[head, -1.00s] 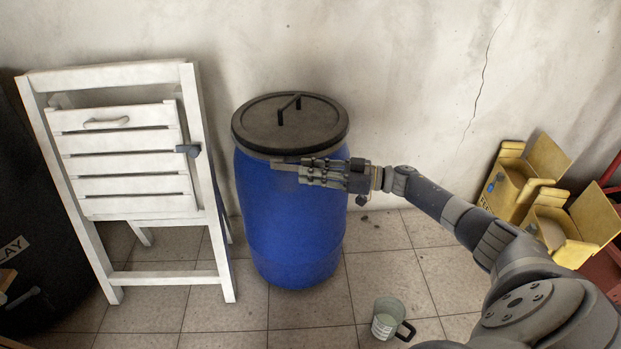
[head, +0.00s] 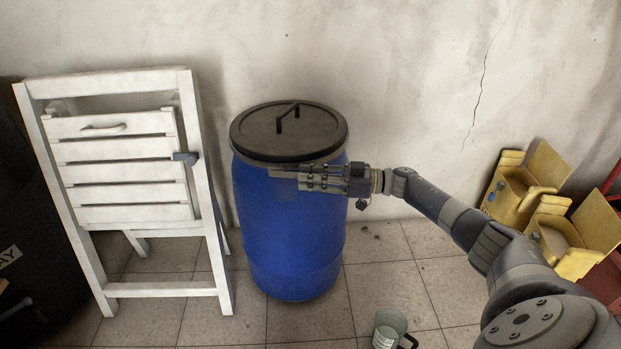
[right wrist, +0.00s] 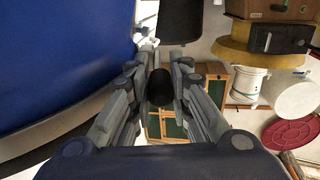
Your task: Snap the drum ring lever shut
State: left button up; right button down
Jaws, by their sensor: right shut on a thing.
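The blue drum (head: 290,245) stands upright on the tiled floor, with a black lid (head: 265,130) on top and a ring around the rim under it. My right gripper (head: 304,178) is at the drum's front right, just below the rim, and is shut on the ring lever (head: 280,173). A grey bit of the lever shows left of the fingertips; the rest is hidden by the fingers. In the right wrist view a dark round piece, seemingly the lever's grip (right wrist: 160,88), sits between the fingers, with the drum wall at the left (right wrist: 60,60). My left gripper is out of view.
A folded white wooden chair (head: 115,290) stands close left of the drum. A mug (head: 389,328) is on the floor in front right. Yellow boxes (head: 515,190) stand at the right. The wall is close behind the drum.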

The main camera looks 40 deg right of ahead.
jog(key=shift+f, duration=0.15)
jog(key=c, duration=1.5)
grip_release()
jog(key=shift+o, duration=0.2)
jog(key=v, duration=1.2)
